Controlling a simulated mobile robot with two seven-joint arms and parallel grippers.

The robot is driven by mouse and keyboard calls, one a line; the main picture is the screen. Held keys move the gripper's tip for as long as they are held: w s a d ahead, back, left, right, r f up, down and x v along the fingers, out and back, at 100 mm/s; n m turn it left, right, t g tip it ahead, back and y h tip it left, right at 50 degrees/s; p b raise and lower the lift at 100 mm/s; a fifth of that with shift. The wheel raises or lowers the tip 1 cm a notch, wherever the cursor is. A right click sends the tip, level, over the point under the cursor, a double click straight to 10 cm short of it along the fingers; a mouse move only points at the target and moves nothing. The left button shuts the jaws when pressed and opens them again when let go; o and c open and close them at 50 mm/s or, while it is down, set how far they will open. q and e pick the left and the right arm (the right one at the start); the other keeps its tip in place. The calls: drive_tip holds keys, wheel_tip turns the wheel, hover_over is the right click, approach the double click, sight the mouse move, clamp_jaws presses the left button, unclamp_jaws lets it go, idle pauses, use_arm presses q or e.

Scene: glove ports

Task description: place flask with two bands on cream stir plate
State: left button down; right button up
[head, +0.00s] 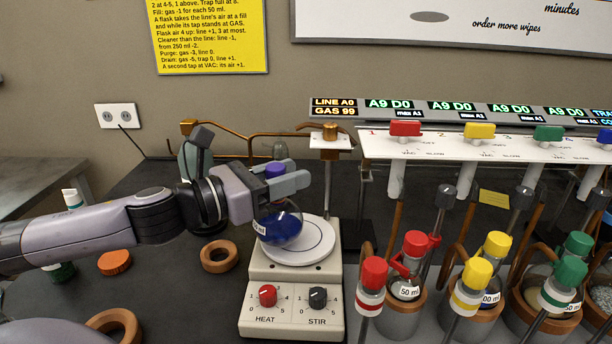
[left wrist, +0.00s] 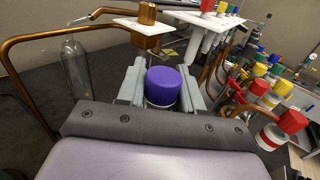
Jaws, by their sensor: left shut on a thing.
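My left gripper (head: 284,181) is shut on the neck of a round flask (head: 281,228) with dark blue contents and a purple stopper (head: 275,169). The stopper also shows between the fingers in the left wrist view (left wrist: 163,86). A white label is partly seen on the flask's left side; its bands cannot be made out. The flask is upright over the left part of the round white top (head: 318,244) of the cream stir plate (head: 333,325). I cannot tell whether its base touches the top. My right gripper is not in view.
A cork ring (head: 218,256) and an orange cap (head: 114,262) lie left of the plate. A copper pipe (head: 240,132) runs behind.

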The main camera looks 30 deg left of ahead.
use_arm(q)
drive_tip(key=shift+w+d, duration=0.1)
drive_tip(key=shift+w, duration=0.1)
drive_tip(key=shift+w+d+b, duration=0.1)
drive_tip(key=shift+w+b, duration=0.2)
drive_tip(key=shift+w, duration=0.05)
drive_tip(key=shift+w+r+p, duration=0.2)
drive_tip(key=shift+w+p, duration=0.2)
drive_tip(key=shift+w, duration=0.15)
drive_tip(key=shift+w+d+f+p, duration=0.4)
drive_tip(key=shift+w+d+f, duration=0.1)
drive_tip(key=shift+w, duration=0.2)
